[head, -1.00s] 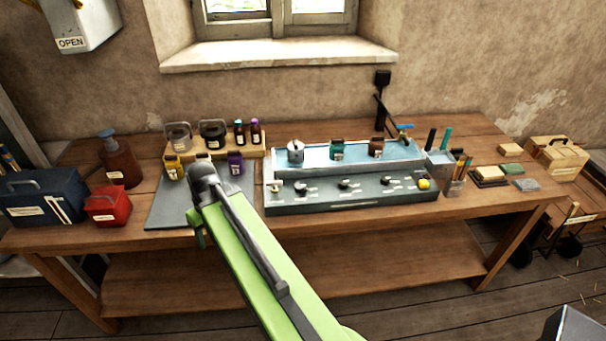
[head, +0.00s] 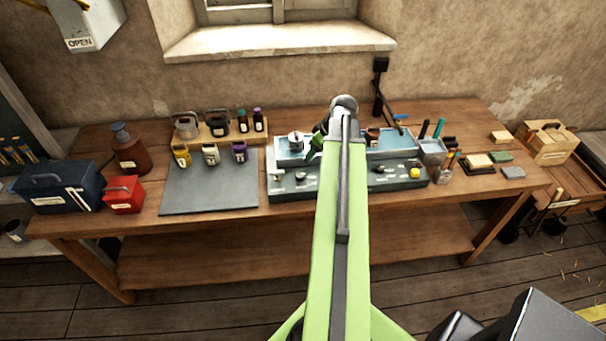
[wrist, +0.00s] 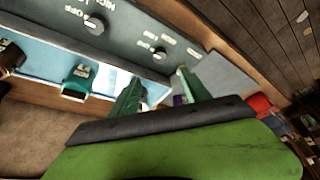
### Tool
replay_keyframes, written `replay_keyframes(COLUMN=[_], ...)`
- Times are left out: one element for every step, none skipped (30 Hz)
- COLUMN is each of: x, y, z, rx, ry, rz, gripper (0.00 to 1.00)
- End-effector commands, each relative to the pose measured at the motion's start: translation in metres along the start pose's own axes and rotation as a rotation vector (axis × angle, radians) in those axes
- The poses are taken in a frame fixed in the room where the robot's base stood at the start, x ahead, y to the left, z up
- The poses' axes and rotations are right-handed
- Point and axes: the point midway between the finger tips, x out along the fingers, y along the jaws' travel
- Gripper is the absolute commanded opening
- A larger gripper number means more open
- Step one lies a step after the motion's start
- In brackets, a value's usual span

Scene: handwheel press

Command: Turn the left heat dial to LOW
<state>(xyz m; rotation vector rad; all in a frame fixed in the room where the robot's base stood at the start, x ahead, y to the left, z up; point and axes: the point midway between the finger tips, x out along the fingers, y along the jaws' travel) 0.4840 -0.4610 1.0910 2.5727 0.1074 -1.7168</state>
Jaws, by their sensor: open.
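The grey control panel (head: 400,181) runs along the front of the blue-white tray (head: 388,152). A dark round dial on its left part (head: 300,177), which looks like the left heat dial, also shows in the wrist view (wrist: 158,55). Its labels and pointer are too small to read surely. Another dial, labelled OFF, is larger in the wrist view (wrist: 95,25); my arm hides it in the head view. My gripper (wrist: 160,92) is open and empty, its green fingers apart near the panel and tray. In the head view my gripper (head: 318,142) is partly hidden by its arm.
A white pot (head: 295,140) stands in the tray's left part; a teal jar (wrist: 78,78) is also there. A red box (head: 123,195) is further left.

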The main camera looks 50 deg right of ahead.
Motion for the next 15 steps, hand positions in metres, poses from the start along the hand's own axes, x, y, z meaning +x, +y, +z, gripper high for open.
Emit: replay_keyframes(x=[0.017, 0.023, 0.032, 0.038, 0.045, 0.054, 0.061, 0.068, 0.076, 0.083, 0.089, 0.098, 0.105, 0.111, 0.12], y=[0.0, 0.0, 0.0, 0.0, 0.0, 0.0, 0.0, 0.0, 0.0, 0.0, 0.0, 0.0, 0.0, 0.0, 0.0], z=[0.003, 0.003, 0.003, 0.003, 0.004, 0.004, 0.004, 0.004, 0.003, 0.003, 0.003, 0.003, 0.003, 0.003, 0.003], rx=[-0.002, -0.002, -0.002, -0.002, -0.002, -0.001, -0.001, -0.001, -0.002, -0.002, -0.002, -0.002, -0.002, -0.001, -0.001], ry=[0.0, 0.0, 0.0, 0.0, 0.0, 0.0, 0.0, 0.0, 0.0, 0.0, 0.0, 0.0, 0.0, 0.0, 0.0], rz=[0.0, -0.001, -0.001, -0.001, -0.001, -0.001, -0.001, -0.001, -0.002, -0.002, -0.002, -0.001, -0.001, -0.001, -0.001], gripper=[0.55, 0.55, 0.55, 0.55, 0.55, 0.55, 0.55, 0.55, 0.55, 0.55, 0.55, 0.55, 0.55, 0.55, 0.55])
